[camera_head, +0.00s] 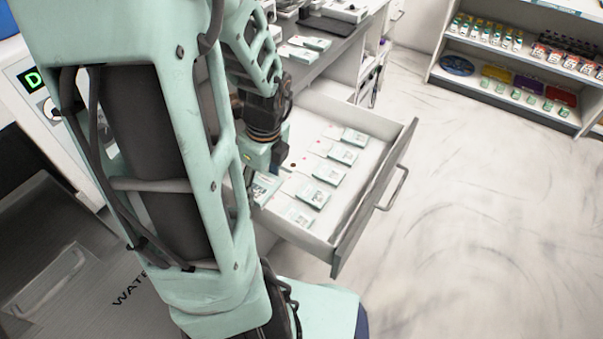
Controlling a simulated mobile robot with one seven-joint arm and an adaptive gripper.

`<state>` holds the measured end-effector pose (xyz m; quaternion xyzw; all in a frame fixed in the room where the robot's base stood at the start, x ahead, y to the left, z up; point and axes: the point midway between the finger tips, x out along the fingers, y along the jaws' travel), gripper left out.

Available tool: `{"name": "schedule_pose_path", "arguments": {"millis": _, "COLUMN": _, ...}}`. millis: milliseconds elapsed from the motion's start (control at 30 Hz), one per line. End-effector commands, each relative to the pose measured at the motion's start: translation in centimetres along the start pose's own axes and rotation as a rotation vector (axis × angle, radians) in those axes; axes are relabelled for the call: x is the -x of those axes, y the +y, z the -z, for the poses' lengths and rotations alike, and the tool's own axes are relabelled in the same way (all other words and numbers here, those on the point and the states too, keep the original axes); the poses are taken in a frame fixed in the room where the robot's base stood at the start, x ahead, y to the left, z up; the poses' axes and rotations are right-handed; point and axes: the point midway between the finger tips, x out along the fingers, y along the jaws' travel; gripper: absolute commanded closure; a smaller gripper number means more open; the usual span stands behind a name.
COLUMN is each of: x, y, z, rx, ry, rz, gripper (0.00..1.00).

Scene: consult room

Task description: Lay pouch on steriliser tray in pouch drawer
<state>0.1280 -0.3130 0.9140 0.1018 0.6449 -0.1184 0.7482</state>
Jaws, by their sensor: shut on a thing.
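The pouch drawer (377,187) stands pulled open under the counter. Several flat white-and-green pouches (315,196) lie in a row inside it. My gripper (262,166) is over the drawer's left part, pointing down, and is shut on a pouch. A white-and-green pouch (264,188) shows just below it, partly covered by my arm; I cannot tell whether this is the held one or one lying in the drawer. The fingertips are mostly hidden. I cannot make out a separate steriliser tray.
The drawer front with its handle (393,188) juts out over the pale floor (480,210), which is clear to the right. More packets (310,42) lie on the counter above. A shelf unit (500,98) with bottles and boxes stands at the back right.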

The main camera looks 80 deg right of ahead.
Motion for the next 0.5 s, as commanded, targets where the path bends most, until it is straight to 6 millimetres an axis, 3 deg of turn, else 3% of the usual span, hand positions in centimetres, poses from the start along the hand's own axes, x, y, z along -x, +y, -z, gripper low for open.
{"name": "schedule_pose_path", "arguments": {"millis": 33, "x": -1.3, "y": 0.0, "z": 0.2, "rx": 0.0, "ry": 0.0, "rz": 0.001, "gripper": 0.55}}
{"name": "schedule_pose_path", "arguments": {"millis": 267, "x": -2.5, "y": -0.2, "z": 0.2, "rx": 0.0, "ry": 0.0, "rz": 0.001, "gripper": 0.55}}
{"name": "schedule_pose_path", "arguments": {"millis": 500, "x": -5.2, "y": -3.3, "z": -1.8, "rx": -0.001, "ry": 0.0, "rz": 0.003, "gripper": 0.55}}
